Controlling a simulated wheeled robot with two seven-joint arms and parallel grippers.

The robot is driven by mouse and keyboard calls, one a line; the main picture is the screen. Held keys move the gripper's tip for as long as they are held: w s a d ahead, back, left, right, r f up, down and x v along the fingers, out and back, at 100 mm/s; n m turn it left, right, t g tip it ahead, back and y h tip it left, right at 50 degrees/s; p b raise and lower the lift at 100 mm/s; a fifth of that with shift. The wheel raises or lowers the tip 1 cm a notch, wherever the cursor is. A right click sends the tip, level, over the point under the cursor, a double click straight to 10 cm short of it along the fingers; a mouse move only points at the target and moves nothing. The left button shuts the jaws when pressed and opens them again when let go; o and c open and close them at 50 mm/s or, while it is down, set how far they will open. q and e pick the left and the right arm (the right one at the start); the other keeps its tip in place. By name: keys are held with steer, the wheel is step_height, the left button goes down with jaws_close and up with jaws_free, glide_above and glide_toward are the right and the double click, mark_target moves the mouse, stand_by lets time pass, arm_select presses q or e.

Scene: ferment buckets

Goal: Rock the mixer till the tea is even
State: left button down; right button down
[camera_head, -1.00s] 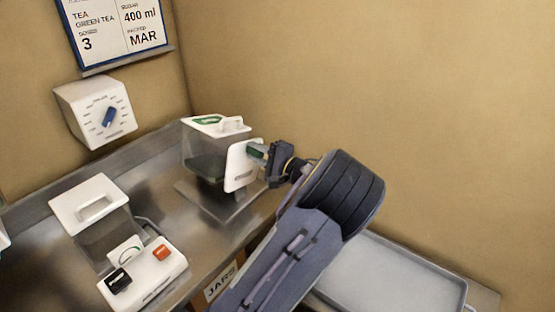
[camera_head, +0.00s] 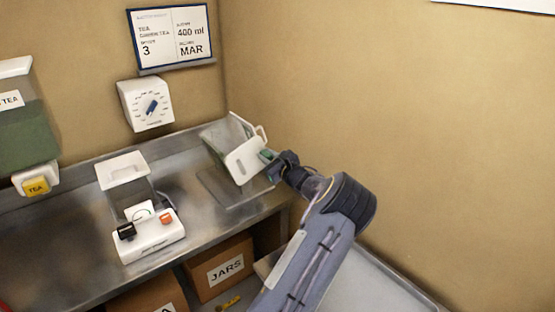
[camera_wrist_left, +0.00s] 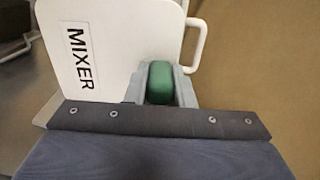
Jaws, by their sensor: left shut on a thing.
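The mixer, a clear box with a white end plate (camera_head: 246,163), stands on a flat metal base (camera_head: 228,188) at the counter's back right corner. Its body is tilted. My left gripper (camera_head: 272,158) reaches it from the right and is shut on the green grip at the plate's side. In the left wrist view the green grip (camera_wrist_left: 160,82) sits between the two fingers, beside the white plate lettered MIXER (camera_wrist_left: 85,60). The tea inside cannot be made out now. My right gripper is not in view.
A white device with black and orange buttons (camera_head: 150,238) stands left on the metal counter (camera_head: 75,235). A dial box (camera_head: 146,104) and a sign (camera_head: 172,37) hang on the wall. A tea dispenser (camera_head: 25,120) is at far left. A JARS box (camera_head: 222,268) sits below.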

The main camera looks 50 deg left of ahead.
arm_select(q)
steer(key=shift+w+f+m, duration=0.1)
steer(key=shift+f+m, duration=0.45)
steer(key=shift+m, duration=0.45)
steer(key=shift+f+m+p, duration=0.3)
steer(key=shift+f+m, duration=0.3)
steer(key=shift+m, duration=0.5)
steer(key=shift+f+m+p, duration=0.3)
steer(key=shift+f+m, duration=0.25)
steer(key=shift+m, duration=0.55)
steer(key=c, duration=1.2)
jaws_free()
steer(key=shift+c, duration=0.2)
steer(key=shift+r, duration=0.1)
steer(key=shift+d, duration=0.1)
steer(key=d+b, duration=0.2)
steer(key=d, duration=0.5)
steer(key=shift+s+d, duration=0.35)
